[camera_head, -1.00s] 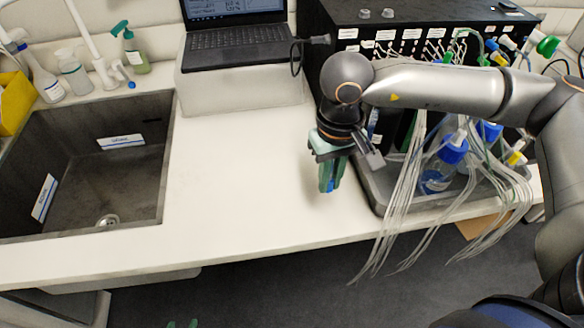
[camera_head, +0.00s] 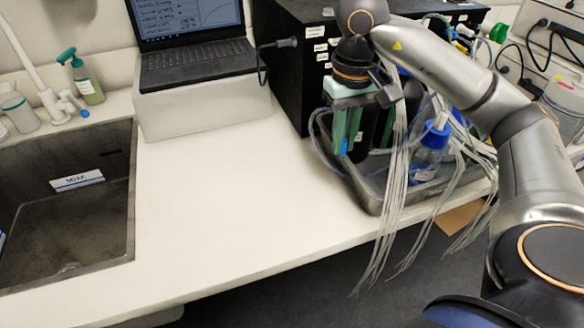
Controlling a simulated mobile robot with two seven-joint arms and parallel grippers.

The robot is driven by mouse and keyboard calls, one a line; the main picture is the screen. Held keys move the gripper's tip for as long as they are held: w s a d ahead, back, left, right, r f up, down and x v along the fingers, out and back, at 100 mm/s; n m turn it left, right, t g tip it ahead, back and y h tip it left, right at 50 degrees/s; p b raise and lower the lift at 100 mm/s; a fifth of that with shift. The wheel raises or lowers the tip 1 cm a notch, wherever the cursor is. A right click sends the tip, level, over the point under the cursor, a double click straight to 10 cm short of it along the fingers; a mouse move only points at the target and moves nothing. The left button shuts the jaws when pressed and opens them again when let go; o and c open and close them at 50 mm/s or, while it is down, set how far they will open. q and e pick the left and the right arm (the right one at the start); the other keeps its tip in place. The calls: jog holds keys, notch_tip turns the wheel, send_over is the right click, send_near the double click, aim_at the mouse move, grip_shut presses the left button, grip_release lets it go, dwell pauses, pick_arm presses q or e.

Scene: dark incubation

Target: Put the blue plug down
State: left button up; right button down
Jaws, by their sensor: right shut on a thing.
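My right gripper (camera_head: 346,142) has green fingers pointing down and is shut on the blue plug. Only a small blue part of the plug (camera_head: 344,147) shows at the fingertips. The gripper is in front of the black box, over or just by the left end of the grey tray. I cannot tell exactly how high it is or whether the plug touches anything. My left gripper is not in view.
The grey tray (camera_head: 372,199) holds a blue-capped bottle (camera_head: 432,146). Bundles of thin tubes (camera_head: 393,190) hang over the bench's front edge. A laptop (camera_head: 197,52) stands on a white block. The white bench (camera_head: 230,185) is clear between the sink (camera_head: 75,225) and the tray.

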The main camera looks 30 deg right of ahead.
jog(key=w+a+f, duration=0.1)
jog(key=w+f, duration=0.1)
jog(key=w, duration=0.1)
jog(key=w+a+f, duration=0.1)
jog(key=w+f, duration=0.2)
jog(key=w+a+f, duration=0.2)
jog(key=w, duration=0.1)
jog(key=shift+w+f, duration=0.25)
jog(key=shift+f, duration=0.15)
jog(key=f, duration=0.1)
jog(key=f+p, duration=0.1)
jog(key=f, duration=0.1)
jog(key=shift+w+a+f, duration=0.2)
jog(key=shift+w+f, duration=0.05)
jog(key=shift+f, duration=0.1)
jog(key=shift+f, duration=0.2)
jog(key=shift+f+b, duration=0.5)
jog(key=c, duration=0.8)
grip_release()
jog(key=shift+c, duration=0.2)
